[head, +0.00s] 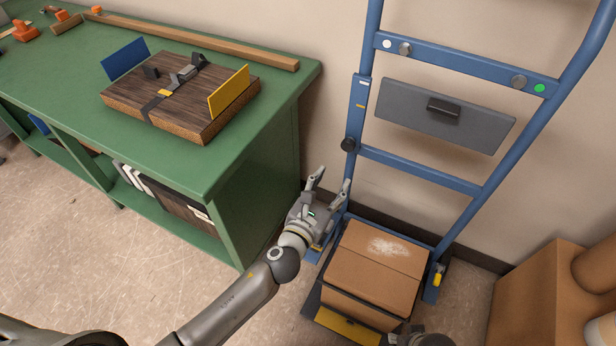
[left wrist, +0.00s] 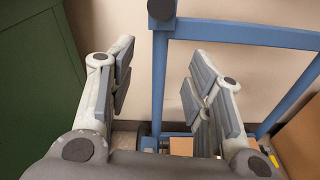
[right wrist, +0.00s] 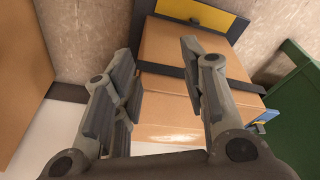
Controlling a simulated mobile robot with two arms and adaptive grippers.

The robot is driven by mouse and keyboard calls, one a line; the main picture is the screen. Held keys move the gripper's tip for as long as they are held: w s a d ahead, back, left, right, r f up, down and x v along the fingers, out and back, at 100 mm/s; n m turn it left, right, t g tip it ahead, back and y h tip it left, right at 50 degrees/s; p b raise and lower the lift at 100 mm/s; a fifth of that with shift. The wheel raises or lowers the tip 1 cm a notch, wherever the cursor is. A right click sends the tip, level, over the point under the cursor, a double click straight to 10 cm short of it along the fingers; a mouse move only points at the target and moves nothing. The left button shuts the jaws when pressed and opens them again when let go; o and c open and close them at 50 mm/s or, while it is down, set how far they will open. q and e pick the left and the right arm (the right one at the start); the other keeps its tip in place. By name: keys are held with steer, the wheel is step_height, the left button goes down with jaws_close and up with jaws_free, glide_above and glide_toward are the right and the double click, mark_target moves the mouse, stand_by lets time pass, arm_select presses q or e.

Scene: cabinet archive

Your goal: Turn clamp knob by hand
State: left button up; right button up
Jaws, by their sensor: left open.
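A round black knob (head: 348,144) sits on the left upright of the blue hand truck (head: 480,190), just below a sleeve-like clamp section. It also shows at the top edge of the left wrist view (left wrist: 162,9), beyond the fingers. My left gripper (head: 332,179) is open and empty, a little below and left of the knob, with its fingers pointing up towards it. It does not appear to touch the knob. My right gripper (right wrist: 160,66) is open and empty above the carton in its wrist view; the head view hardly shows it.
A cardboard box (head: 375,270) stands on the truck's foot plate. A grey panel with a black handle (head: 445,116) lies between the rails. A green workbench (head: 250,140) with a wooden board (head: 180,98) stands at left. Brown boxes (head: 540,290) are at right.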

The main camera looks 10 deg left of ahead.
mark_target(347, 148)
arm_select(q)
steer(key=w+r, duration=0.1)
steer(key=w, duration=0.1)
steer(key=w+d+r+m+b, duration=0.1)
steer(key=w, duration=0.2)
steer(key=w+d+r+m+t, duration=0.1)
steer(key=w, duration=0.1)
steer(key=shift+w+r+b, duration=0.15)
steer(key=shift+r+b, duration=0.05)
steer(key=shift+b, duration=0.2)
steer(key=shift+d, duration=0.1)
steer(key=shift+w, duration=0.1)
arm_select(e)
steer(key=r, duration=0.2)
steer(key=w+r, duration=0.1)
steer(key=r, duration=0.2)
steer(key=shift+w+a+r, duration=0.3)
steer(key=shift+w+a, duration=0.05)
arm_select(q)
steer(key=shift+w, duration=0.3)
arm_select(e)
steer(key=shift+f, duration=0.15)
arm_select(q)
steer(key=c, duration=0.8)
steer(key=shift+o, duration=0.2)
